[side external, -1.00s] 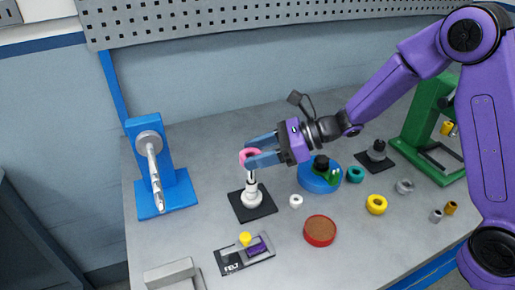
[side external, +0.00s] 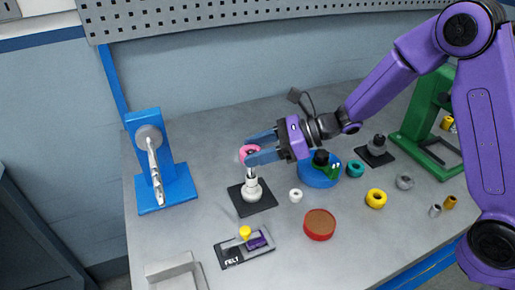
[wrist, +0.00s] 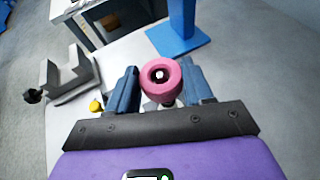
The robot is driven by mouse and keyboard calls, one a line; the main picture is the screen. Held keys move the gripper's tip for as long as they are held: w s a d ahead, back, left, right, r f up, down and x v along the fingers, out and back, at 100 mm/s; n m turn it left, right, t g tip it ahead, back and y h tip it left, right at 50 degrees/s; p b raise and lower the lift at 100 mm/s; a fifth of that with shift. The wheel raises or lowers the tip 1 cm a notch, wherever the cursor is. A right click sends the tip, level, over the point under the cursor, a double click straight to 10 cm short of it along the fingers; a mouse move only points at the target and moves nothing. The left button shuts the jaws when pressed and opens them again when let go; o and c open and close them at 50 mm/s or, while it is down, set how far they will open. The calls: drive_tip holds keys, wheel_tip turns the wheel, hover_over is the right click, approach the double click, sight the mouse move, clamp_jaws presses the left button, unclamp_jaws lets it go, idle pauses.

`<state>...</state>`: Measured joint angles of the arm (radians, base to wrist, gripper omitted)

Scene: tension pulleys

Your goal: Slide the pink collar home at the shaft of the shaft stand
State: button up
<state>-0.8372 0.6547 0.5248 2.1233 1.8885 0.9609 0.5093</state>
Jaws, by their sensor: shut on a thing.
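The pink collar (side external: 249,150) is between the blue fingers of my gripper (side external: 262,149), which is shut on it. In the wrist view the collar (wrist: 160,88) faces the camera between my fingertips (wrist: 160,84), with a pale spot in its dark bore. In the side view the collar is at the top of a white post (side external: 252,190) on a black base; I cannot tell whether the post tip is inside the bore. The shaft stand (side external: 148,125) is blue, at the left, with a bare silver shaft (side external: 155,165) pointing toward the front. My gripper is right of it, apart.
A white ring (side external: 296,195), a red round dish (side external: 320,223), a blue round base (side external: 320,178) and a yellow ring (side external: 376,198) lie right. A grey block (side external: 173,274) is front left. The bench between post and shaft stand is clear.

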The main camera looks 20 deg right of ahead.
drive_tip(key=shift+f, duration=0.2)
drive_tip(key=shift+f, duration=1.1)
drive_tip(key=shift+f, duration=0.6)
drive_tip(key=shift+f, duration=0.75)
drive_tip(key=shift+s+f, duration=0.1)
drive_tip(key=shift+f, duration=0.05)
idle(0.5)
drive_tip(key=o, duration=1.1)
drive_tip(key=v, duration=1.7)
drive_tip(key=shift+s+d, duration=0.1)
drive_tip(key=shift+d, duration=0.1)
